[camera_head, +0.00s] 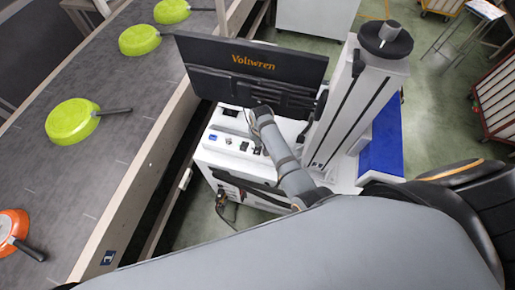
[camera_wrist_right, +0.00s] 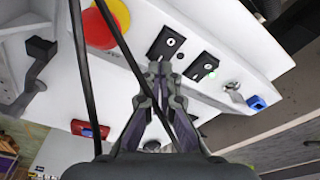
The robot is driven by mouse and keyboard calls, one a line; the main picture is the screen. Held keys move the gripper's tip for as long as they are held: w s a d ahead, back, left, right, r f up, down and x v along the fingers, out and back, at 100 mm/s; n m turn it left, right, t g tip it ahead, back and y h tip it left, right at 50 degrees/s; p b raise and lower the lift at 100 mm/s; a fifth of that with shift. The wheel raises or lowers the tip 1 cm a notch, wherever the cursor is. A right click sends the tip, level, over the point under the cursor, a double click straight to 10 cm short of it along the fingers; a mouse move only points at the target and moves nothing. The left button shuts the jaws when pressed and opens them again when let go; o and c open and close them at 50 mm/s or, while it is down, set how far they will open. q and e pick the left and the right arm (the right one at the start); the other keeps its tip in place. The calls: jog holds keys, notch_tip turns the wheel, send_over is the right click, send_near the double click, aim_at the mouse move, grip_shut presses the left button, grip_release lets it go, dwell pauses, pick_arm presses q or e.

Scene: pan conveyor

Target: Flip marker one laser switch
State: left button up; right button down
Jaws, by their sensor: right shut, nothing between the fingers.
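The marker, a white machine (camera_head: 228,150) with a black "Voltwren" monitor (camera_head: 250,68), stands beside the conveyor. Its panel carries two black switch plates in the right wrist view: one unlit (camera_wrist_right: 167,43) and one with a green light (camera_wrist_right: 204,66). I cannot read which is the laser switch. My right gripper (camera_head: 262,112) is over the panel, below the monitor. In the right wrist view its fingers (camera_wrist_right: 161,70) are shut and empty, tips close to the lower edge of the unlit switch plate; I cannot tell if they touch. My left gripper is out of view.
A red emergency button (camera_wrist_right: 103,22) on yellow, a key switch (camera_wrist_right: 232,92) and a blue connector (camera_wrist_right: 257,103) are nearby. Black cables cross the right wrist view. The conveyor (camera_head: 100,165) carries green pans (camera_head: 72,121) and an orange pan (camera_head: 12,229).

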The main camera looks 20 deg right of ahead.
jog(key=shift+f+b, duration=0.6)
jog(key=shift+f, duration=0.4)
notch_tip(320, 180, up, 3)
jog(key=p, duration=0.2)
jog(key=shift+f+p, duration=0.1)
jog(key=shift+p, duration=0.3)
jog(key=shift+r, duration=2.2)
